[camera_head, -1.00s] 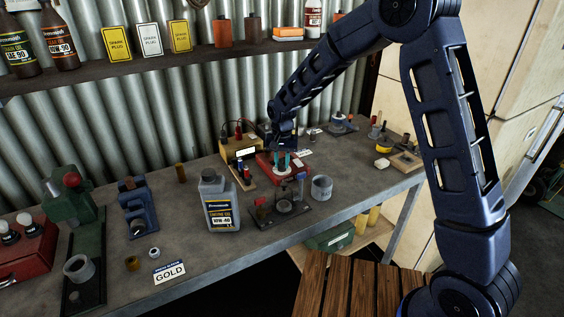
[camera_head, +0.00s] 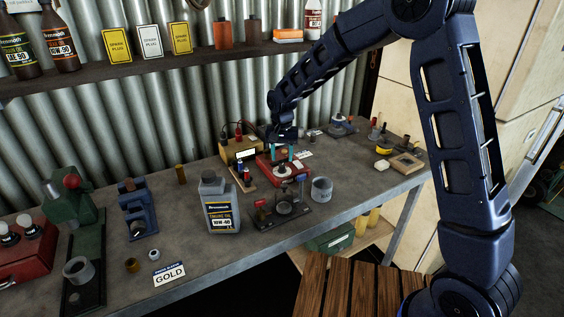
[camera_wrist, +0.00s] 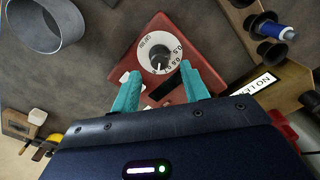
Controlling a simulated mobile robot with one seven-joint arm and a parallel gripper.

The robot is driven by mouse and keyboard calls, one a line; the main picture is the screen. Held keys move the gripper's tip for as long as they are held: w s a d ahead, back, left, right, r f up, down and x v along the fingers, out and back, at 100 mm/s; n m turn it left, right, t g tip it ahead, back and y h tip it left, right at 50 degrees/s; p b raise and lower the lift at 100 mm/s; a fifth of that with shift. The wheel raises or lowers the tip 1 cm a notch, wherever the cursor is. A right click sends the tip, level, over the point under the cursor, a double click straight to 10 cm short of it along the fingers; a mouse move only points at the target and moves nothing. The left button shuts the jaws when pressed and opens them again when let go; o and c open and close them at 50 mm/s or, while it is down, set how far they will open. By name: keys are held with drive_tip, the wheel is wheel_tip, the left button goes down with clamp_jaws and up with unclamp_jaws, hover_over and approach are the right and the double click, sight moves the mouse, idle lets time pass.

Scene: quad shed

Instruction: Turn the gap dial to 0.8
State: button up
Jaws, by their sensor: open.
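The gap dial (camera_wrist: 158,57) is a dark knob inside a white numbered ring on a red box (camera_wrist: 138,33). In the wrist view it sits just beyond my fingertips, with a white pointer mark on the knob; the exact reading is too small to tell. The red box (camera_head: 268,175) also shows in the head view, on the bench under my gripper (camera_head: 280,153). My gripper (camera_wrist: 158,75) is open, its two teal fingers spread apart above the near part of the box. Nothing is between the fingers except the view of the box and dial.
A grey cup (camera_head: 321,189), an oil bottle (camera_head: 218,205) and a black stand (camera_head: 282,211) are in front of the box. A yellow unit (camera_head: 238,151) stands behind it. In the wrist view a grey ring (camera_wrist: 45,22) is at the left. The bench front has clear patches.

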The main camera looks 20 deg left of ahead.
sight(283, 165)
wheel_tip(283, 165, up, 7)
idle(0.3)
drive_tip(key=d+r+t, duration=0.1)
drive_tip(key=d+r, duration=0.4)
drive_tip(key=d, duration=0.5)
drive_tip(key=d+r+m, duration=0.1)
drive_tip(key=d+r, duration=0.3)
drive_tip(key=d, duration=0.5)
drive_tip(key=d+r+t, duration=0.1)
drive_tip(key=d+r, duration=0.4)
drive_tip(key=d, duration=0.5)
drive_tip(key=s+d+t, duration=0.1)
drive_tip(key=s+d, duration=0.8)
drive_tip(key=d, duration=0.2)
drive_tip(key=s+d+m+t, duration=0.1)
drive_tip(key=s+d, duration=0.8)
drive_tip(key=d, duration=0.2)
drive_tip(key=shift+d+f+t, duration=0.2)
drive_tip(key=shift+d+t, duration=0.1)
drive_tip(key=shift+d, duration=0.05)
